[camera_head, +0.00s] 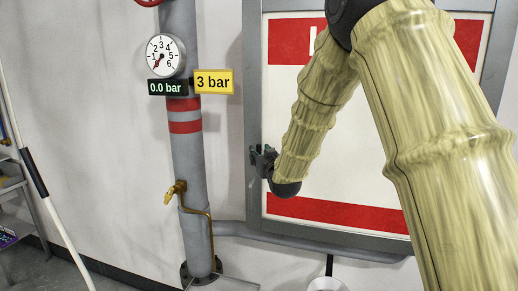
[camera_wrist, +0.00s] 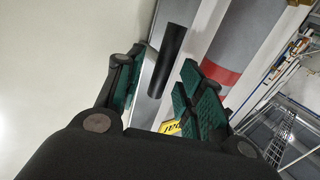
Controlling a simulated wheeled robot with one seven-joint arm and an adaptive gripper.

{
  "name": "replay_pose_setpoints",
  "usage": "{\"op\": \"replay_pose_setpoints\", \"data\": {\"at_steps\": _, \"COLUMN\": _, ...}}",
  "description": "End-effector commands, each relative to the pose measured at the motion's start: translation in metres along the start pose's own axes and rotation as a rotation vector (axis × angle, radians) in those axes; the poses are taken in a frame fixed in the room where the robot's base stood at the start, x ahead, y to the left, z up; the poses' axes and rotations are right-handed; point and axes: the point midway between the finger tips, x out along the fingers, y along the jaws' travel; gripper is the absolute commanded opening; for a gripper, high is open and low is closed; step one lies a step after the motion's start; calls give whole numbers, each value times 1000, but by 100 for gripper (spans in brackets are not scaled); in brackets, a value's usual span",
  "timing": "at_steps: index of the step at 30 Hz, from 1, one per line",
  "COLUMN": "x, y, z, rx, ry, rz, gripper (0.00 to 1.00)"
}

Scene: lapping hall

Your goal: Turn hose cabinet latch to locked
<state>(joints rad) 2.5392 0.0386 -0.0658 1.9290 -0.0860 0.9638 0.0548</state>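The hose cabinet (camera_head: 350,170) has a white door with red bands at top and bottom and a grey frame. My gripper (camera_head: 263,160) is at the left edge of the door, about mid-height. In the wrist view my gripper (camera_wrist: 165,75) is open, with green-padded fingers spread apart. A black cylindrical latch handle (camera_wrist: 168,60) shows in the gap between the fingers, tilted in the picture. I see space on both sides of it and cannot tell whether either pad touches it. In the head view the latch is hidden or too small to make out at my gripper.
A grey pipe (camera_head: 188,150) stands left of the cabinet with a round gauge (camera_head: 166,56), a "0.0 bar" display (camera_head: 167,87), a yellow "3 bar" sign (camera_head: 214,82) and a brass tap (camera_head: 175,192). A horizontal pipe (camera_head: 300,237) runs below the cabinet. Shelving (camera_wrist: 280,130) shows at right in the wrist view.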

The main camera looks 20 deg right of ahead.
Motion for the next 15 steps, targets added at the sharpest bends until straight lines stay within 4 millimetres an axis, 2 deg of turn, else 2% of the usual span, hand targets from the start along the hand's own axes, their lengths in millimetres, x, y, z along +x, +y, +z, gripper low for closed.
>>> {"op": "replay_pose_setpoints", "data": {"at_steps": 6, "x": 17, "y": 0, "z": -1, "rx": 0, "ry": 0, "rz": 0, "gripper": 38}}
{"op": "replay_pose_setpoints", "data": {"at_steps": 15, "x": 21, "y": 0, "z": 0, "rx": 0, "ry": 0, "rz": 0, "gripper": 38}}
